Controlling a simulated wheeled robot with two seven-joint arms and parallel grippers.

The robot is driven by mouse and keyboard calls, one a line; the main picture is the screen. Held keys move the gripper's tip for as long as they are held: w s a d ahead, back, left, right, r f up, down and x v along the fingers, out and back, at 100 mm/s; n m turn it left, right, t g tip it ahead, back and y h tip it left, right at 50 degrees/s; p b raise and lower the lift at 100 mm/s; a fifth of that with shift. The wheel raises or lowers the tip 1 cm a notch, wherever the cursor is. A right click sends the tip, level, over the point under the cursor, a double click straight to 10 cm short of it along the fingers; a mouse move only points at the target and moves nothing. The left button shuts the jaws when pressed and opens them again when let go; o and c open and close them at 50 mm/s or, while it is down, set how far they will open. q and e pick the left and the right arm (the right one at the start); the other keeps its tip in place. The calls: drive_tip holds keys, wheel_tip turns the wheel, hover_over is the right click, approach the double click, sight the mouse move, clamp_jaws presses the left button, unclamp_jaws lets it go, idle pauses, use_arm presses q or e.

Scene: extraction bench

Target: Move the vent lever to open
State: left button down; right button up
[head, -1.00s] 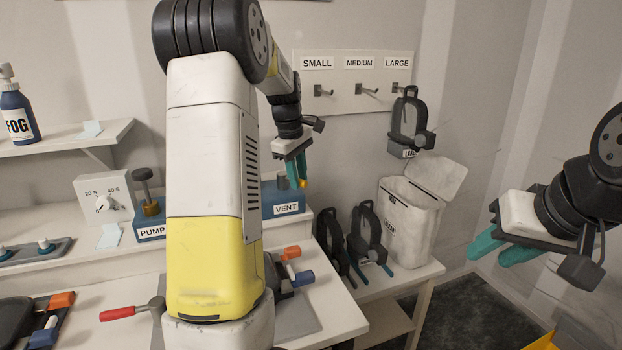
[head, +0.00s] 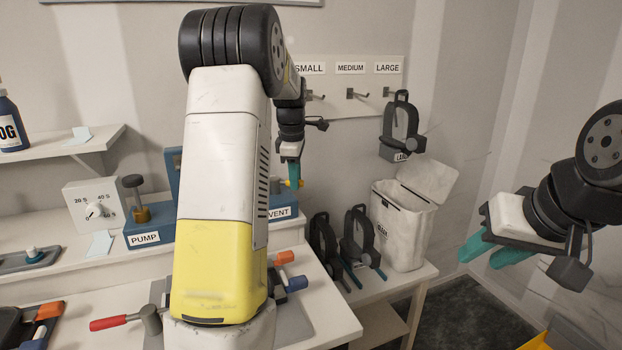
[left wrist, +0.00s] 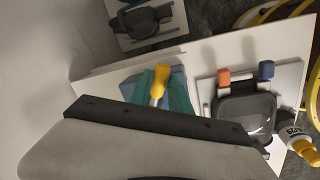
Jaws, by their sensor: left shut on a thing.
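The vent is a blue box with a VENT label (head: 280,213) on the back ledge. My left arm hides most of it in the head view. The lever has a yellow handle (left wrist: 158,82), which also shows as a small yellow tip in the head view (head: 299,184). My left gripper (left wrist: 157,92) is shut on this yellow handle, with a teal finger on each side. In the head view my left gripper (head: 294,172) is above the label. The lever's position marks cannot be read. My right gripper (head: 492,251) is open and empty, far to the right.
A PUMP box (head: 148,232) and a white dial (head: 94,208) stand left of my arm. A red-handled tool (head: 120,321) is on the bench in front. A white bin (head: 401,228) and dark holders (head: 360,240) are on the right-hand table. Hooks are on the wall.

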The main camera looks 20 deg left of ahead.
use_arm(q)
drive_tip(key=shift+w+r, duration=0.1)
drive_tip(key=c, duration=1.2)
unclamp_jaws()
drive_tip(key=shift+c, duration=0.2)
wheel_tip(320, 180, up, 8)
drive_tip(key=s, duration=0.1)
drive_tip(key=shift+s+f, duration=0.25)
drive_tip(key=shift+s, duration=0.05)
drive_tip(key=shift+d, duration=0.15)
